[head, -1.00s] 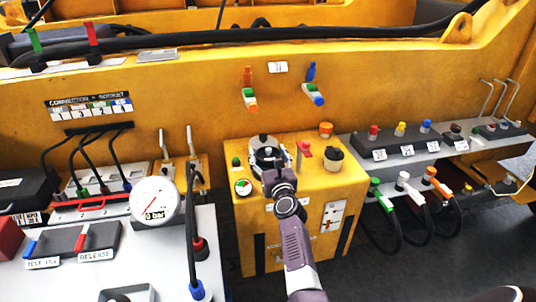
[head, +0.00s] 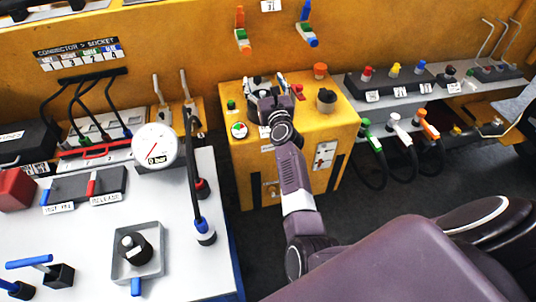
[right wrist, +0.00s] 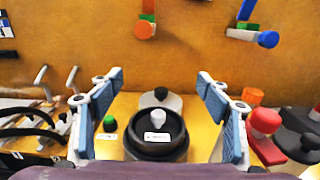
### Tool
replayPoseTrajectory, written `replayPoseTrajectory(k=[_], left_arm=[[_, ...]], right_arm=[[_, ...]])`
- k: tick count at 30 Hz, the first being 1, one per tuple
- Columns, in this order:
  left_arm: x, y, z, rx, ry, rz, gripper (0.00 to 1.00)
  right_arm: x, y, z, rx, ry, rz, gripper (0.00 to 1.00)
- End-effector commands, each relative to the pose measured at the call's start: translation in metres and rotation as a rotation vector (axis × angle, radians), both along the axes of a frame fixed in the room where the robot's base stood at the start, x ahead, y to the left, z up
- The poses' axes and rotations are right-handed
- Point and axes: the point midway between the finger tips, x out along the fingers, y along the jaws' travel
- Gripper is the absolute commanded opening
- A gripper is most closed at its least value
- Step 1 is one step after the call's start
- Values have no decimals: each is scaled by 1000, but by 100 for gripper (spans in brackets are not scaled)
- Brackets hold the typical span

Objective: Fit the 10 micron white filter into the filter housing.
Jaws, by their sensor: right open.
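My right gripper (head: 267,84) is over the top of the yellow box (head: 252,172). In the right wrist view my right gripper (right wrist: 160,76) is open. Its blue-padded fingers stand on either side of a round black part (right wrist: 155,139) with a white knob and a white label. I cannot tell whether they touch it. A second black knob on a pale base (right wrist: 160,98) sits just behind. I cannot tell which part is the filter housing. No white filter can be made out. My left gripper is not in view.
A grey tray (head: 158,268) on the white table holds a black labelled cylinder (head: 133,248). A pressure gauge (head: 155,145) reads 0 bar. A red lever (right wrist: 265,121) and a dark pot (head: 327,100) stand right of the gripper. Hoses (head: 400,148) hang from the right-hand shelf.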

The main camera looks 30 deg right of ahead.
Motion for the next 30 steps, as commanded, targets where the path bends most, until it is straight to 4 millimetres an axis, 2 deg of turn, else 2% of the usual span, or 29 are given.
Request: replayPoseTrajectory(k=[1,2,3,14,15,30], left_arm=[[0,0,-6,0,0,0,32],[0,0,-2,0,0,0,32],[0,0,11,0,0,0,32],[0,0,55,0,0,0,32],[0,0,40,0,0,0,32],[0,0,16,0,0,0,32]], right_arm=[[0,0,-6,-5,3,1,70],[0,0,0,-5,1,1,70],[0,0,14,-3,0,0,70],[1,0,63,-3,0,1,70],[2,0,51,-8,-1,2,70],[-80,24,0,-6,0,37,70]])
